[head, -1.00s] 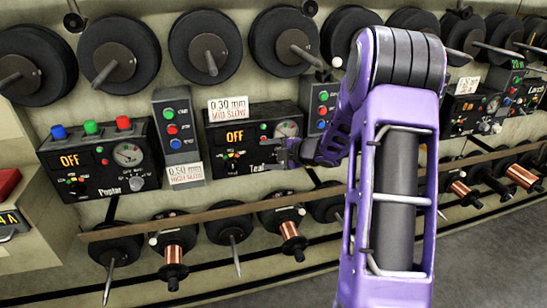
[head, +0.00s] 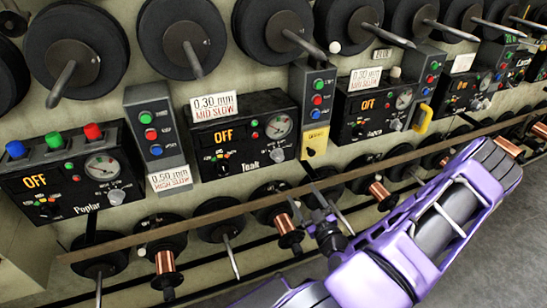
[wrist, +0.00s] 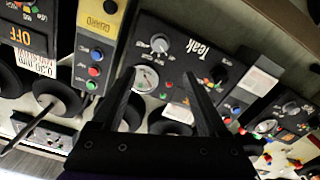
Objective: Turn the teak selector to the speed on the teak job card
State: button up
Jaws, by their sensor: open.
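The black Teak panel (head: 245,140) shows OFF on its display and has a round gauge. Its grey selector knob (head: 277,155) sits below the gauge, beside the word Teak; I cannot read its pointer setting. The knob also shows upside down in the wrist view (wrist: 159,43). A white card (head: 214,106) on the panel's top edge reads 0.30 mm, MID SLOW in red. My gripper (head: 325,212) is open and empty, below and right of the Teak panel in the head view. In the wrist view its fingers (wrist: 160,75) point toward the panel, apart from the knob.
A 0.50 mm HIGH SLOW card (head: 170,178) hangs between the Poplar panel (head: 70,170) and Teak. A yellow guard (head: 314,140) is right of Teak, under a button box (head: 317,92). A long rail (head: 200,215) and copper spools run below; black reels project above.

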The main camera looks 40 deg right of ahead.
aim_at(280, 159)
jog(key=x, duration=1.7)
jog(key=shift+p, duration=0.35)
jog(key=shift+a, duration=0.1)
grip_shut()
